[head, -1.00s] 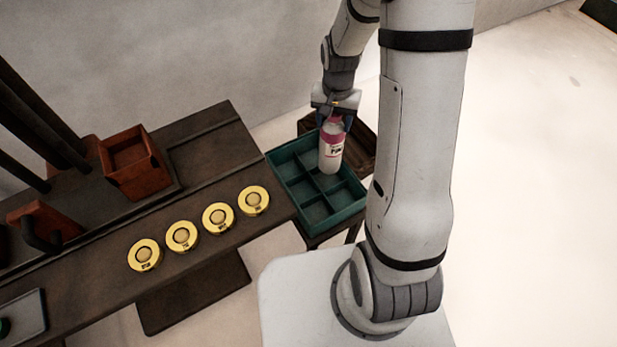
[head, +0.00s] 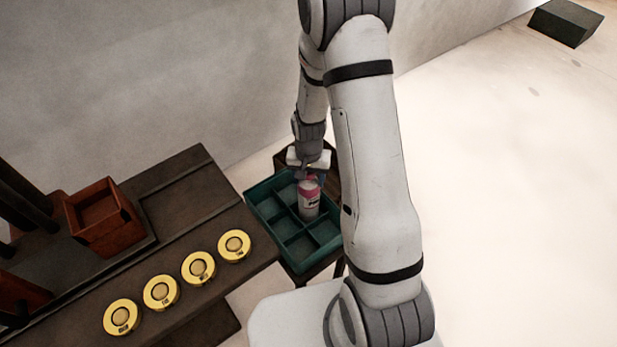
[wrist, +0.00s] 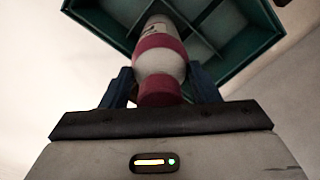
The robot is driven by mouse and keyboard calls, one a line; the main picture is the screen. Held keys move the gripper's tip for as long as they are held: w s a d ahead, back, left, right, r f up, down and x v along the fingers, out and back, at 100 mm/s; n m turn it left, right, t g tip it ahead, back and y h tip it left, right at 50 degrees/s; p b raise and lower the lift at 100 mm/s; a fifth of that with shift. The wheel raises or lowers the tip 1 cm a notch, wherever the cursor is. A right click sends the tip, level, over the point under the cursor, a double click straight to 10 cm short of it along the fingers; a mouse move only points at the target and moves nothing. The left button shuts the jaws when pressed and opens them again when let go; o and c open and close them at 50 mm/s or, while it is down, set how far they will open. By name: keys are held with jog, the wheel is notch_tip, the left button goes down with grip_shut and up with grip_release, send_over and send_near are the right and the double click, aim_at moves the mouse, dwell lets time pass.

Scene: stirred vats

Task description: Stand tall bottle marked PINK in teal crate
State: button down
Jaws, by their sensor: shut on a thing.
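The tall bottle (head: 309,200) is white with a pink band and a dark-lettered label. My gripper (head: 308,178) is shut on it near its top. The bottle is upright, over or in the right-hand compartments of the teal crate (head: 277,262); whether its base touches the crate floor I cannot tell. In the wrist view, the bottle (wrist: 160,62) points away from my gripper (wrist: 162,88) toward the crate (wrist: 245,62), with its pink cap between the blue fingers. The compartments that I can see around it look empty.
The crate is on a dark stand beside the dark bench (head: 190,215). Several yellow round pieces (head: 234,246) lie along the bench edge. An orange-brown open box (head: 104,218) is on the bench. A dark block (head: 566,24) lies far right on the open pale floor.

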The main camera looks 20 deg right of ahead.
jog(key=shift+c, duration=2.4)
grip_release()
jog(key=shift+r, duration=0.1)
notch_tip(320, 180, up, 12)
jog(key=shift+r+p, duration=0.15)
jog(key=shift+p, duration=0.5)
jog(key=s+r+n+t, duration=0.2)
jog(key=s+r+n, duration=0.2)
jog(key=s+r, duration=1.2)
jog(key=shift+s+r+n, duration=0.3)
jog(key=shift+s, duration=0.35)
jog(key=shift+d, duration=0.1)
